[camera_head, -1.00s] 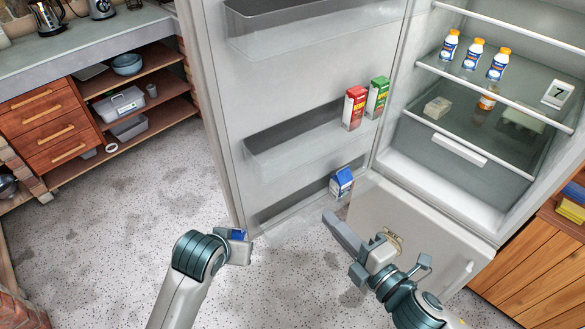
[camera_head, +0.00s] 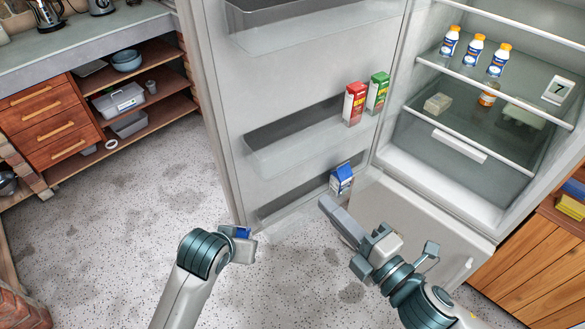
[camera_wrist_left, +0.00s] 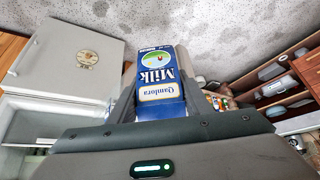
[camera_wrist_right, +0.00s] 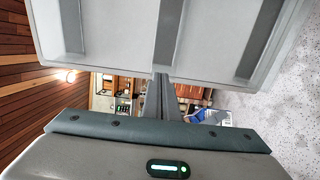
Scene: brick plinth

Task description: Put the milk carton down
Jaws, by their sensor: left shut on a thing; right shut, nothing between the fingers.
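A blue and white milk carton (camera_wrist_left: 158,85) lies between the fingers of my left gripper, its printed front facing the left wrist camera. In the head view my left gripper (camera_head: 243,243) is over the floor in front of the open fridge door, with only a small blue bit of the carton (camera_head: 241,232) showing. My right gripper (camera_head: 330,208) is shut and empty, just below and in front of the lowest door shelf (camera_head: 290,206). Its closed fingers (camera_wrist_right: 161,90) also show in the right wrist view. Another blue and white carton (camera_head: 341,179) stands in that lowest door shelf.
A red carton (camera_head: 354,104) and a green carton (camera_head: 377,94) stand in the middle door shelf. Several white bottles (camera_head: 475,51) stand inside the fridge. A counter with drawers (camera_head: 55,128) stands at left. The floor (camera_head: 140,230) between is clear.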

